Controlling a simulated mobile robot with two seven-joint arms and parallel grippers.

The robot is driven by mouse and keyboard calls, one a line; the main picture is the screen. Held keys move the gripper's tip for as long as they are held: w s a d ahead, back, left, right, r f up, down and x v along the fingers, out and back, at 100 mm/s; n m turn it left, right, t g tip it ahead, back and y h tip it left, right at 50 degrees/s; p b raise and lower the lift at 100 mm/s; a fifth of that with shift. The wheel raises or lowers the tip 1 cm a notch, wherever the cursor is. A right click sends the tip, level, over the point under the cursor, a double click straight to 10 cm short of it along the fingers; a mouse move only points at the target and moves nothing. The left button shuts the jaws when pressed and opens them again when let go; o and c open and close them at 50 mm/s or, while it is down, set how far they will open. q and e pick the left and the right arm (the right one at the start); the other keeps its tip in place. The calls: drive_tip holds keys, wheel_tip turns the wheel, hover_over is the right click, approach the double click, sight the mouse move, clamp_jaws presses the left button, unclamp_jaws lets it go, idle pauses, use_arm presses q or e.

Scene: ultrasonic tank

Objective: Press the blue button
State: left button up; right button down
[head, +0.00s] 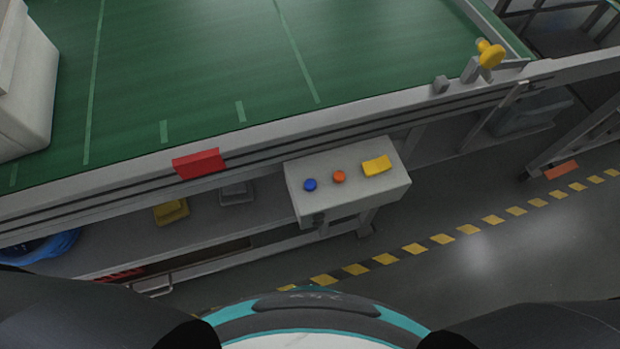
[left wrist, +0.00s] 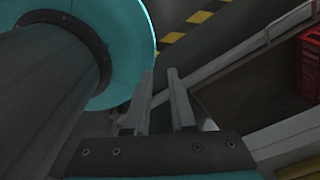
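The blue button (head: 310,185) is a small round knob on the top of a light grey control box (head: 348,205), fixed to the near edge of the green table. An orange-red button (head: 339,176) and a yellow block-shaped piece (head: 376,166) sit to its right on the same box. My left gripper (left wrist: 160,75) shows only in the left wrist view; its two fingers are a little apart with nothing between them. It hangs low beside my body, away from the control box, which that view does not show. My right gripper is not in view.
The green table (head: 200,60) fills the back, with a red piece (head: 199,163) on its front rail. A shelf below holds a yellow item (head: 171,211) and a grey one (head: 236,193). A red crate (left wrist: 311,65) is near my left gripper. Yellow-black striped floor lies to the right.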

use_arm(q)
clamp_jaws()
idle(1.3)
